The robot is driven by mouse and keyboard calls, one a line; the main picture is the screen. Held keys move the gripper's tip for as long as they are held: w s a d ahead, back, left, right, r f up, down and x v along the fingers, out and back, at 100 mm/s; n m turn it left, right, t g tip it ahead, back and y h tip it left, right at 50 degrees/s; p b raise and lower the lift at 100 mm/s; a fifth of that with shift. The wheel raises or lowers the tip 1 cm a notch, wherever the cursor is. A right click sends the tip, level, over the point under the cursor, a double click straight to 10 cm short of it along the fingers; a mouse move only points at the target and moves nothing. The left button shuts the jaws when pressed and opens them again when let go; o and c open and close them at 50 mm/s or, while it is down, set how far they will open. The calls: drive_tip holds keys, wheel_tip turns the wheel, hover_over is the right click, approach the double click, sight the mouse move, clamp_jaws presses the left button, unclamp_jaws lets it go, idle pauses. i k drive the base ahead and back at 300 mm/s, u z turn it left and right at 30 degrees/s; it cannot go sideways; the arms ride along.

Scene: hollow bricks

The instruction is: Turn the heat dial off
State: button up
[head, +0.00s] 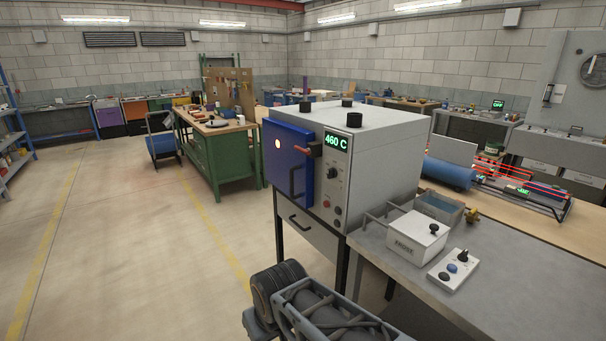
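The heat dial (332,173) is a small dark round knob on the front control panel of a grey furnace (385,150). It sits below a green display (336,142) that reads 460 C. The pointer of the dial is too small to read. The blue furnace door (283,165) is left of the panel and looks shut, with a small glowing spot on it. Small buttons (326,204) sit below the dial. My gripper is not in view; only what looks like part of my arm shows at the bottom, short of the furnace.
A red-tipped lever (310,150) juts out between door and panel. Right of the furnace, a grey bench (405,290) holds a white lidded box (418,232) and a small control box (453,271) with knobs. A green workbench (220,160) stands behind left. The left floor is open.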

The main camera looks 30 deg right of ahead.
sight(331, 172)
drive_tip(key=u, duration=0.15)
drive_tip(key=i, duration=1.1)
drive_tip(key=z, duration=0.55)
